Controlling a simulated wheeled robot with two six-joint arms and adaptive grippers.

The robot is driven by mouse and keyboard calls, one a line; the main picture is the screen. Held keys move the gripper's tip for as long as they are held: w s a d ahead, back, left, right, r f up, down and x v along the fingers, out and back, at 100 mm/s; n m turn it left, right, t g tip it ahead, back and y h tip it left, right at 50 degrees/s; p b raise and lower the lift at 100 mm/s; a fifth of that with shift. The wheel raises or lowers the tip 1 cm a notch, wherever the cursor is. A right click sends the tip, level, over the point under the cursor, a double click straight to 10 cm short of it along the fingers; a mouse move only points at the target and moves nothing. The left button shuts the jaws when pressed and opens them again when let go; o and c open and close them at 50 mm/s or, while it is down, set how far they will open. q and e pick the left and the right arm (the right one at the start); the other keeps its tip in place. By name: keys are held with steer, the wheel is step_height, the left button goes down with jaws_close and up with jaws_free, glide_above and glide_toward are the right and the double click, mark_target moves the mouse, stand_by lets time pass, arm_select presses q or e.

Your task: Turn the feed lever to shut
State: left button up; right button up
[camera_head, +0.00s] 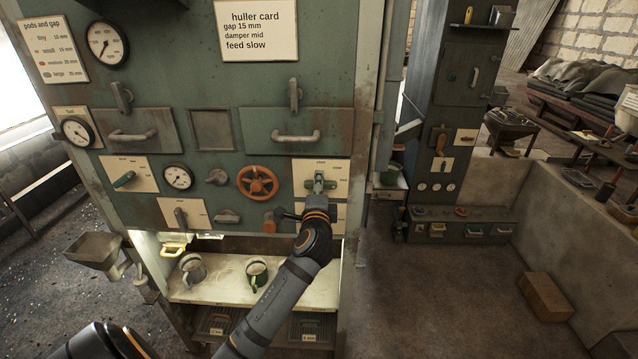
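The huller's green front panel (205,150) fills the left half of the head view. A cream label plate (341,170) sits low on its right side, with small print too fine to read; I take it to be the feed lever's plate. My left gripper (319,182) is up against this plate, reached by my arm from below. It covers most of the lever there, so the lever's angle is hidden. I cannot tell whether the fingers are closed on it. My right gripper is not in view.
An orange handwheel (257,183) is just left of my gripper. Another lever (124,180) is on a plate farther left. A card (257,30) above reads "feed slow".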

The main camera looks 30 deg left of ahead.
arm_select(q)
jaws_close()
stand_by(0.3)
steer(key=shift+f, duration=0.1)
steer(key=shift+f+n+b, duration=0.15)
steer(key=shift+n+b, duration=0.7)
steer(key=shift+n, duration=0.25)
steer(key=n+b, duration=0.4)
steer(key=n, duration=0.2)
steer(key=shift+w+f, duration=0.1)
steer(key=shift+f, duration=0.05)
steer(key=n+b, duration=0.4)
steer(key=n, duration=0.1)
steer(key=shift+f+n, duration=0.1)
steer(key=shift+n, duration=0.2)
steer(key=shift+d+n+b, duration=0.15)
steer(key=shift+n+b, duration=1.35)
steer(key=shift+n, duration=0.6)
